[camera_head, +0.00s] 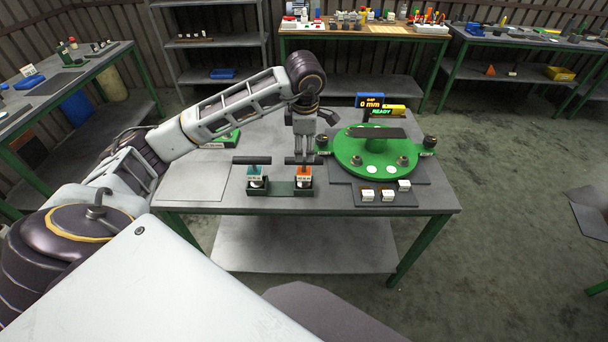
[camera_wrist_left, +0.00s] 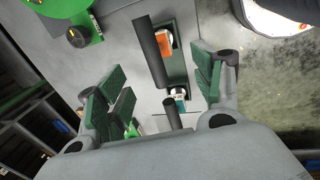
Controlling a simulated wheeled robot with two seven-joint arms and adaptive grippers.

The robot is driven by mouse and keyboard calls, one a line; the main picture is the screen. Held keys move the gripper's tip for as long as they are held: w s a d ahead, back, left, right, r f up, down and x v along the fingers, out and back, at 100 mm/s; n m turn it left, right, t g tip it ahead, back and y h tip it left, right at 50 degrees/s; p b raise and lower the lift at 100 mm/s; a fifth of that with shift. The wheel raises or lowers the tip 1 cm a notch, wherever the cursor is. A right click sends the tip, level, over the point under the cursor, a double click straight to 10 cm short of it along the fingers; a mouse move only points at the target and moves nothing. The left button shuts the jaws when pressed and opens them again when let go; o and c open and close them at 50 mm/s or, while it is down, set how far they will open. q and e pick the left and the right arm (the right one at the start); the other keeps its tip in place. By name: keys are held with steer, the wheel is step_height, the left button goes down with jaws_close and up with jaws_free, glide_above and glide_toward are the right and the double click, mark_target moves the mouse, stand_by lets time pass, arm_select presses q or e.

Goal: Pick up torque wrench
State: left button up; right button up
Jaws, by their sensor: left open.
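Two T-handled tools, which look like torque wrenches, stand upright in a dark green holder (camera_head: 281,188) on the table. One has an orange block (camera_head: 304,173) and the other a teal block (camera_head: 257,172); each has a black bar handle on top. My left gripper (camera_head: 304,157) is directly above the orange tool, pointing down. In the left wrist view my open fingers (camera_wrist_left: 158,68) are spread on either side of the orange tool's black handle (camera_wrist_left: 151,48). Contact cannot be told. The teal tool's handle (camera_wrist_left: 172,116) shows lower down. My right gripper is not seen.
A green round fixture (camera_head: 350,155) with knobs stands right of the tools, below a display reading "0 mm" and "READY" (camera_head: 381,111). Small white blocks (camera_head: 368,195) lie in front of it. Shelves and other benches stand behind.

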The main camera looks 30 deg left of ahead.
mark_target(305, 163)
arm_select(q)
steer(key=shift+f, duration=0.15)
steer(key=shift+w+a+f+p, duration=0.15)
steer(key=shift+w+f, duration=0.1)
steer(key=shift+f, duration=1.1)
steer(key=shift+w+a+f+p, duration=0.15)
steer(key=shift+w+f+p, duration=0.1)
steer(key=shift+f, duration=1.15)
steer(key=shift+w+a+f+p, duration=0.15)
steer(key=shift+w+f, duration=0.1)
steer(key=shift+f, duration=1.1)
steer(key=shift+f, duration=0.15)
steer(key=shift+w+a+f+p, duration=0.1)
steer(key=shift+a+f+p, duration=0.1)
steer(key=shift+f, duration=0.25)
steer(key=shift+w+a+f+p, duration=0.1)
steer(key=shift+f+p, duration=0.1)
steer(key=shift+f, duration=0.25)
steer(key=shift+w+a+f+p, duration=0.1)
steer(key=shift+f+p, duration=0.05)
steer(key=shift+f, duration=0.6)
steer(key=shift+w+a+f+p, duration=0.1)
steer(key=shift+f+p, duration=0.05)
steer(key=shift+f, duration=0.55)
steer(key=c, duration=1.2)
steer(key=shift+c, duration=1.2)
